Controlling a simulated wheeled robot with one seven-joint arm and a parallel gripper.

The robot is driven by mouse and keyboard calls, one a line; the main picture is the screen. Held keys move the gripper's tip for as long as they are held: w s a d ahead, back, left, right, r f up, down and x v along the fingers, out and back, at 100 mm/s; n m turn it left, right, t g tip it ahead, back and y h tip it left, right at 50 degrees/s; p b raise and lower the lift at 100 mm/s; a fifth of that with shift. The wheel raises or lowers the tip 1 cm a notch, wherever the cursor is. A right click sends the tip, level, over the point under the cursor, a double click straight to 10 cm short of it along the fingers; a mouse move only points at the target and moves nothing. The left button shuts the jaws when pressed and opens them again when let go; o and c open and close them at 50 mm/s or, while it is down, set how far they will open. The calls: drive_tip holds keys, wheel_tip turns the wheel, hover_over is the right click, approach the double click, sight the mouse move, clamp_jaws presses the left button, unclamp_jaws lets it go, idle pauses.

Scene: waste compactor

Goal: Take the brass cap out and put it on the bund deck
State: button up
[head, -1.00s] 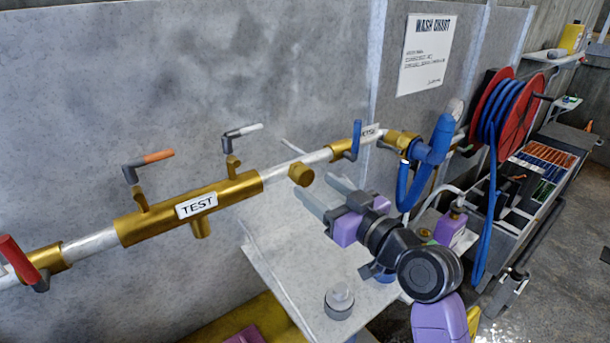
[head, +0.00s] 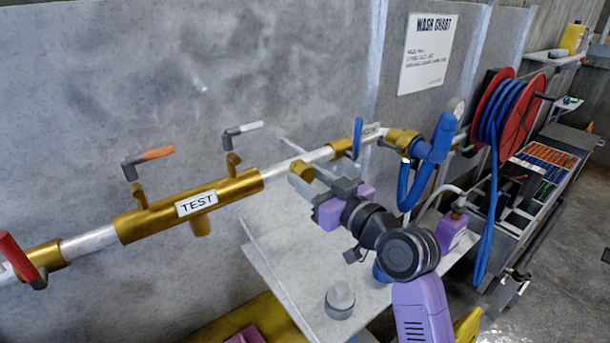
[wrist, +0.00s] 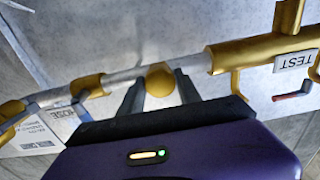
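The brass cap (head: 301,169) sits at the pipe line, near the right end of the brass TEST section (head: 225,190). In the wrist view the cap (wrist: 160,79) is a round brass end lying between my two finger tips. My gripper (head: 308,181) is open, with its fingers reaching toward the pipe; gaps show beside the cap in the wrist view, so it does not look gripped. A flat grey deck (head: 285,255) lies below; I take it as the bund deck, though no label shows.
A grey capped cylinder (head: 340,300) stands on the deck's front part. A purple bottle (head: 452,232) stands at its right. A blue valve handle (head: 357,138) and a blue hose coupling (head: 435,140) are close on the right. The deck's left part is clear.

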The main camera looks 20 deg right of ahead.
drive_tip(key=o, duration=0.6)
clamp_jaws()
drive_tip(key=shift+f+n+b, duration=0.15)
drive_tip(key=shift+n+b, duration=0.15)
drive_tip(key=shift+b, duration=0.2)
drive_tip(key=n+b, duration=0.3)
drive_tip(key=shift+b, duration=0.35)
drive_tip(key=shift+n+b, duration=0.5)
drive_tip(key=shift+n, duration=0.3)
